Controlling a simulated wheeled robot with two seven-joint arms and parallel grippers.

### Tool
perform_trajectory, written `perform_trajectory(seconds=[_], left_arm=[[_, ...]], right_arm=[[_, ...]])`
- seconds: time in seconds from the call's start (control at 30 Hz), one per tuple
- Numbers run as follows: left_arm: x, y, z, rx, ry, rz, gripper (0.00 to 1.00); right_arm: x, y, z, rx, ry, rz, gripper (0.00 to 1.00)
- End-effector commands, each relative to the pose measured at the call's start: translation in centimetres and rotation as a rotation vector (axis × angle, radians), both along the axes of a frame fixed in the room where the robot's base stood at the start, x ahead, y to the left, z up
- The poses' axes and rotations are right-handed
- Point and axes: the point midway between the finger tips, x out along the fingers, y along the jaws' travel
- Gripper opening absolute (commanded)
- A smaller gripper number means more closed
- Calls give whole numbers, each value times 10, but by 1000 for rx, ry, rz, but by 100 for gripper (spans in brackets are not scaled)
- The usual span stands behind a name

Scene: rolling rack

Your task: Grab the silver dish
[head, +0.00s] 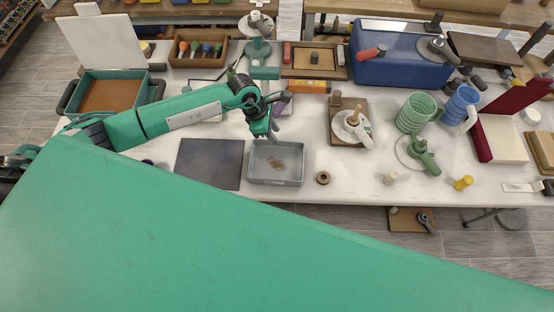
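The silver dish appears to be the shallow grey rectangular tray (276,182) near the front edge of the white table in the head view. A small brownish patch or piece shows on its floor; I cannot tell which. My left gripper (272,137) points down at the dish's far edge, and its arm comes in from the left. I cannot tell whether it touches the rim, and its fingers are too small and dark to show their opening. My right gripper is not in view.
A dark flat plate (208,164) lies left of the dish, and a small brown ring (323,178) lies to its right. A wooden board (347,139) with a white round fixture, green mug (415,112) and blue mug (460,106) stand farther right. A blue box (400,65) is behind.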

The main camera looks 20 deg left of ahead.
Motion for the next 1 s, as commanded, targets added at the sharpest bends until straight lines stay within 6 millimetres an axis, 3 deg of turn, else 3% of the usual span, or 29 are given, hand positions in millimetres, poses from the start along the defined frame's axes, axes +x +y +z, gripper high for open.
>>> perform_trajectory(seconds=[0.3,0.6,0.87,1.0], left_arm=[[2,-7,-21,-1,3,0,30],[5,-16,-53,0,1,-1,30],[6,-16,-56,0,0,-1,30],[6,-16,-55,0,0,-1,6]], right_arm=[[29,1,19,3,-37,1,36],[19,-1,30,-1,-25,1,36],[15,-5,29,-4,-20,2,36],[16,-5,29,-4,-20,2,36]])
